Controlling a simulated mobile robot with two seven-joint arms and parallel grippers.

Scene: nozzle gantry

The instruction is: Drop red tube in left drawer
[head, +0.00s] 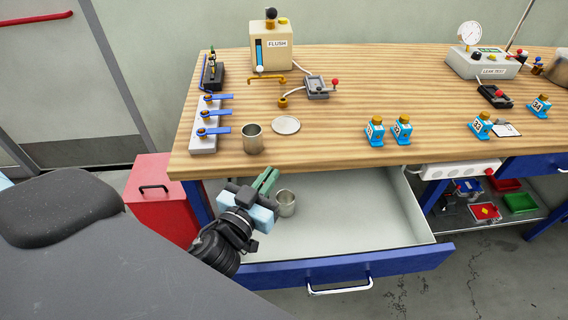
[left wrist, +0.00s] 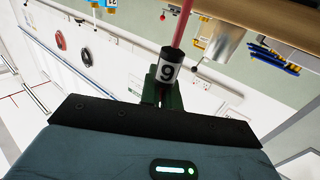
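My left gripper (head: 265,182) is over the left part of the open left drawer (head: 330,235), just below the bench's front edge. In the left wrist view its green fingers (left wrist: 164,88) are shut on the red tube (left wrist: 182,24), at a black-and-white collar marked 9 (left wrist: 167,70). The tube points up and away from the fingers in that view. In the head view I cannot make out the tube. A metal cup (head: 286,204) stands in the drawer, close to the right of my gripper. My right gripper is not in view.
The drawer's middle and right are clear. On the wooden bench (head: 340,130) stand another metal cup (head: 252,140), a blue-handled valve block (head: 205,132), a FLUSH box (head: 271,50), a leak tester (head: 486,65) and several numbered blue parts (head: 402,131). A red cabinet (head: 160,195) stands left.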

